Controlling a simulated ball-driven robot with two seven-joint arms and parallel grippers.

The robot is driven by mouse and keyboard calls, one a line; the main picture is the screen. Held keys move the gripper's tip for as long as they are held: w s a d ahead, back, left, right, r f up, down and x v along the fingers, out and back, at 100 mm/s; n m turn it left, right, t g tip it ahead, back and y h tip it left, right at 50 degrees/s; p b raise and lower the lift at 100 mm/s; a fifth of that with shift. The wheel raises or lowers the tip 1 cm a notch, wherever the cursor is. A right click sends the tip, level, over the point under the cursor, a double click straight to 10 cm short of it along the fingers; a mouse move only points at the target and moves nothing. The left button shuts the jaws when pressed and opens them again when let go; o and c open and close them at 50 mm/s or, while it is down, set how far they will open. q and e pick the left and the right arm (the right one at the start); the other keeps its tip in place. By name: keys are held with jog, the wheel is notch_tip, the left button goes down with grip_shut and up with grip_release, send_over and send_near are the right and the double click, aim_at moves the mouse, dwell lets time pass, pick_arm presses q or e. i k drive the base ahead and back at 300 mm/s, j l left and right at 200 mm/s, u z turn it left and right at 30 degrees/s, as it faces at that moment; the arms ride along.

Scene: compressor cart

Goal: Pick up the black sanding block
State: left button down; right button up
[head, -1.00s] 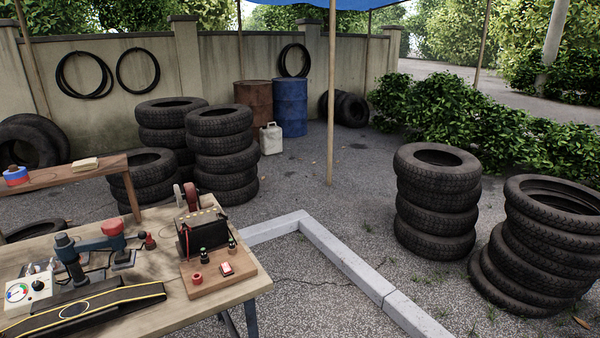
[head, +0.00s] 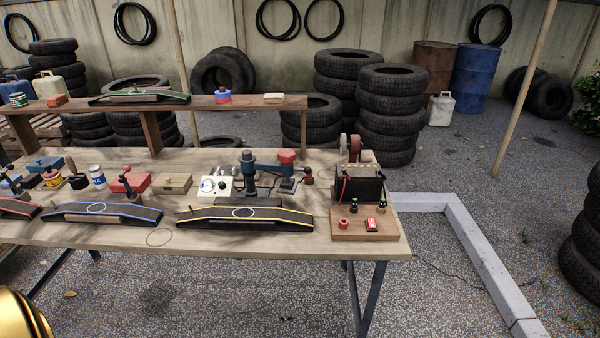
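I cannot make out for certain which item is the black sanding block. Several small dark items stand on the workbench (head: 300,235). A small dark block (head: 288,186) lies right of the blue and red tool (head: 262,166). A small black item (head: 79,182) stands farther left, near a blue and white can (head: 97,176). Neither of my grippers is in view.
A raised shelf (head: 260,103) stands behind. Tyre stacks (head: 388,120) stand beyond.

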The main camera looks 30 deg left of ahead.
aim_at(30, 181)
jog(key=u, duration=2.65)
jog(key=i+j, duration=0.5)
